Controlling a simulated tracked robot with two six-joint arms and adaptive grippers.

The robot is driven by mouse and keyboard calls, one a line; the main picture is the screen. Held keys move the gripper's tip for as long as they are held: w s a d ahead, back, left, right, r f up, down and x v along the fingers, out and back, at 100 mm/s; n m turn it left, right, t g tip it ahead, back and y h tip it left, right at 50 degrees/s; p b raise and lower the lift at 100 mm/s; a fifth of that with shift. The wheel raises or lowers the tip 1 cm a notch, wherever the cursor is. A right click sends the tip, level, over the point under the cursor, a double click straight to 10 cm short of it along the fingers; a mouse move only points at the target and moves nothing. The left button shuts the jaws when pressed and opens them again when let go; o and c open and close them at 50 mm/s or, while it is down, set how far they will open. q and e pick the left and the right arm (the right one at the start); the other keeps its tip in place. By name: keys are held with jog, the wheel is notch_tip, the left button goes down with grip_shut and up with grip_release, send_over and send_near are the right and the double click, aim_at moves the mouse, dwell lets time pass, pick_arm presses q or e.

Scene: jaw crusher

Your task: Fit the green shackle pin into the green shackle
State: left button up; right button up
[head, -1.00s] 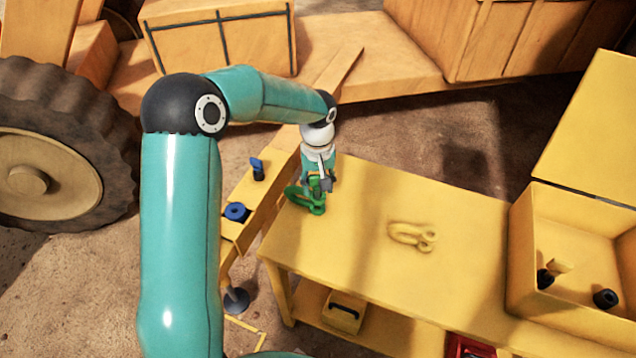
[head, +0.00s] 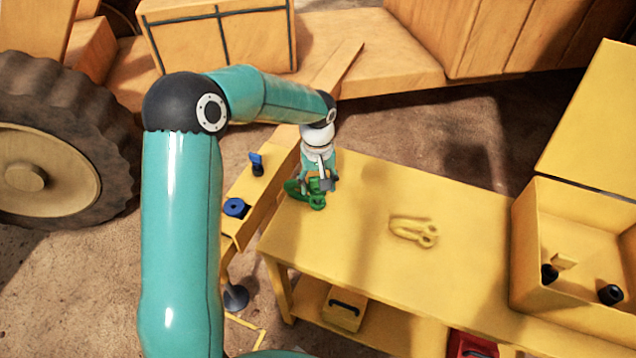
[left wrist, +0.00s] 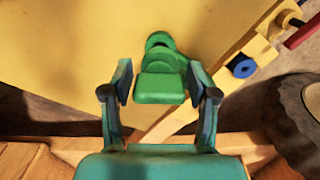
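The green shackle (head: 294,188) lies on the far left corner of the yellow table, and its eye (head: 317,203) shows just below my left gripper. My left gripper (head: 321,184) is low over it. In the left wrist view the fingers (left wrist: 160,84) sit close on both sides of a green block, the head of the green shackle pin (left wrist: 159,88). Part of the rounded green shackle (left wrist: 160,45) shows behind it. The pin's shank is hidden, so I cannot tell how far it sits in the shackle. My right gripper is out of view.
A yellow shackle (head: 413,230) lies on the table (head: 375,265). An open yellow box (head: 530,230) with dark items stands at the right. A narrow yellow ledge (head: 243,195) with blue-topped parts is left of the table.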

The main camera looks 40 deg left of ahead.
pick_arm(q)
jog(key=shift+o, duration=0.7)
jog(key=shift+r, duration=0.1)
notch_tip(320, 180, up, 12)
jog(key=shift+f, duration=0.15)
dwell(0.4)
